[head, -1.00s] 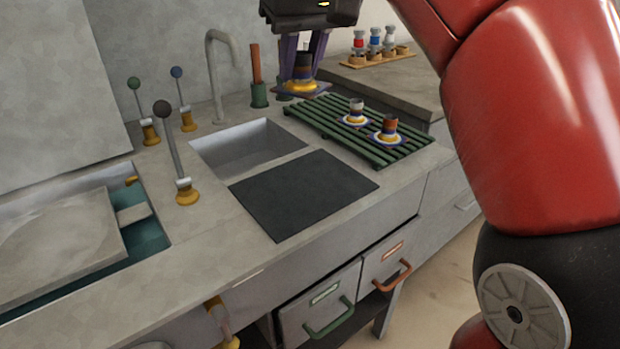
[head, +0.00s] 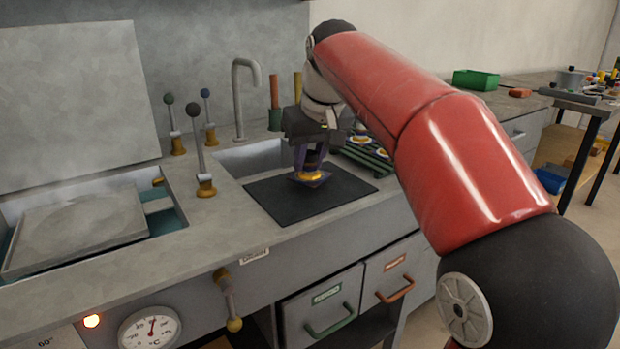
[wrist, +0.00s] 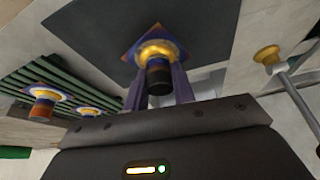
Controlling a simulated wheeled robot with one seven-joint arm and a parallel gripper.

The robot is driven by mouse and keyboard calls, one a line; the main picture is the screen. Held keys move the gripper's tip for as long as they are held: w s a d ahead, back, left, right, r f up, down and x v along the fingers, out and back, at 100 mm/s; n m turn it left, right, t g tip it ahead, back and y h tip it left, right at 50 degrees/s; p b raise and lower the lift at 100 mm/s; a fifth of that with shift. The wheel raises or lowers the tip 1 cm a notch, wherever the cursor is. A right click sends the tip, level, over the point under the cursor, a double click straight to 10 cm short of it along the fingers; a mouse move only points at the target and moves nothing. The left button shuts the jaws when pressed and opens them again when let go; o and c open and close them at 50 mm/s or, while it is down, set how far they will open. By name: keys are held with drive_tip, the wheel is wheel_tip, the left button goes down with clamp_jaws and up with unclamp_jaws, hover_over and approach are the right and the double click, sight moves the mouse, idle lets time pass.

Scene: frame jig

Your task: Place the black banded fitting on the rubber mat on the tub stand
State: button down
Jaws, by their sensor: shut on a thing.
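My gripper (head: 311,166) is shut on the black banded fitting (wrist: 158,76), which has a dark body, a yellow collar and a square purple-and-orange base. In the head view the fitting's yellow part (head: 311,176) shows below the fingers. The fitting is over the middle of the dark rubber mat (head: 345,190). I cannot tell whether its base touches the mat. In the wrist view the fingers (wrist: 159,84) stand on both sides of the fitting, and the mat (wrist: 205,45) spreads behind it.
A green slatted rack (wrist: 62,85) beside the mat holds other banded fittings (wrist: 43,106). The sink basin (head: 245,160) lies behind the mat. Upright levers (head: 200,150) stand to the left, one close to the mat. A curved tap (head: 238,95) rises behind the sink.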

drive_tip(key=shift+f+b, duration=0.45)
drive_tip(key=shift+f, duration=0.65)
drive_tip(key=c, duration=1.2)
unclamp_jaws()
drive_tip(key=shift+o, duration=0.2)
drive_tip(key=shift+r, duration=0.15)
drive_tip(key=shift+r, duration=0.3)
drive_tip(key=p+v, duration=0.3)
drive_tip(key=v, duration=0.8)
drive_tip(key=shift+s+r+p, duration=0.2)
drive_tip(key=shift+s+p, duration=0.05)
drive_tip(key=shift+p, duration=0.15)
drive_tip(key=s+d+f+m, duration=0.1)
drive_tip(key=s+d+f, duration=0.3)
drive_tip(key=s+f, duration=0.3)
drive_tip(key=s+d+f+m+t+h, duration=0.1)
drive_tip(key=s+d+f+m, duration=0.1)
drive_tip(key=s+d+f, duration=0.3)
drive_tip(key=s+d+f+m+h, duration=0.1)
drive_tip(key=s+d+f, duration=0.3)
drive_tip(key=s+f, duration=0.6)
wheel_tip(320, 180, down, 5)
drive_tip(key=shift+s+d+r+m+t, duration=0.15)
drive_tip(key=shift+s+d+m+t, duration=0.2)
drive_tip(key=shift+m, duration=0.25)
